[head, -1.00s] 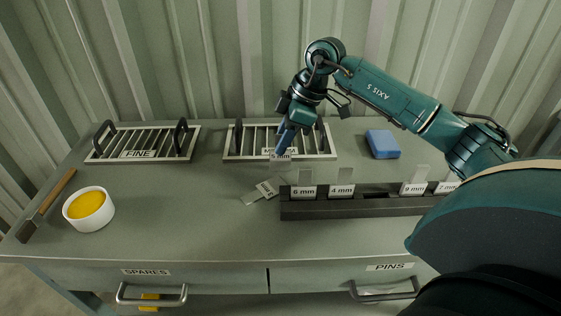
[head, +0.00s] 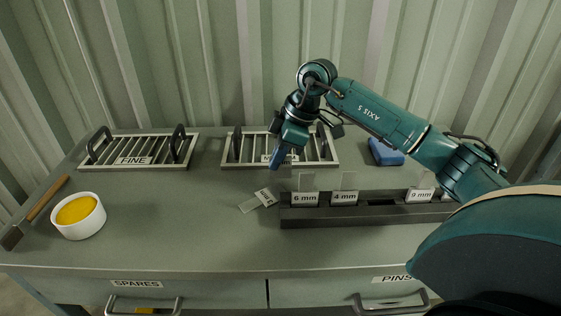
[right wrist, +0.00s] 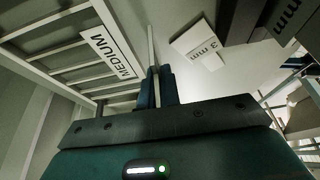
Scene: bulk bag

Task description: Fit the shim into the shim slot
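My right gripper (head: 276,160) is above the bench, in front of the middle grate and left of the shim rack. It is shut on a thin, pale shim (right wrist: 151,45), seen edge-on between the blue fingers (right wrist: 157,88) in the right wrist view. In the head view this shim is hard to make out. The dark shim rack (head: 340,217) holds upright clear shims with labels, including 6 mm (head: 305,198), 4 mm (head: 344,197) and 9 mm (head: 420,194). An empty slot (head: 386,200) shows between 4 mm and 9 mm. My left gripper is out of view.
A 3 mm shim (head: 259,200) lies flat left of the rack. Behind are the FINE grate (head: 112,160) and MEDIUM grate (head: 238,163), and a blue block (head: 386,151). A white bowl (head: 80,225) and a wooden-handled tool (head: 46,200) are at left.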

